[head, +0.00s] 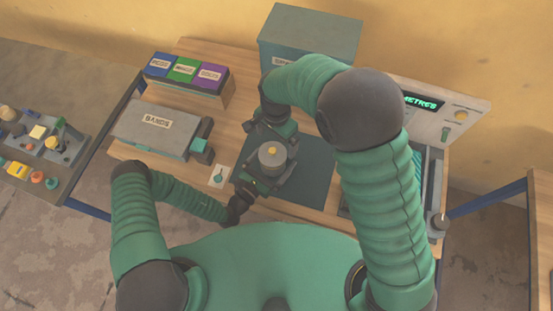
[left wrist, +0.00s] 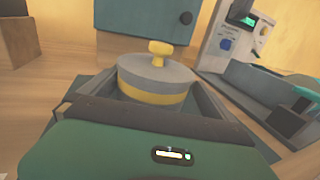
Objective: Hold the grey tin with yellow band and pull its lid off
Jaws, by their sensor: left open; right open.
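The grey tin with a yellow band (left wrist: 152,96) stands upright in the left wrist view. Its grey lid (left wrist: 153,72), with a yellow knob (left wrist: 160,50), is on it. In the head view I see the lid (head: 272,155) from above. My left gripper (head: 264,178) is open at the tin's near side, its fingers reaching along both sides. Whether they touch the tin I cannot tell. My right gripper (head: 274,137) is open and empty, just beyond the lid in the picture. The tin's lower part is hidden.
A dark mat (head: 312,170) lies on the wooden table. A grey-blue box (head: 312,38) stands behind, a labelled METRES device (head: 450,110) at the right. The BANDS box (head: 150,138) and coloured boxes (head: 185,72) are at the left. A small card (head: 219,175) lies left of the tin.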

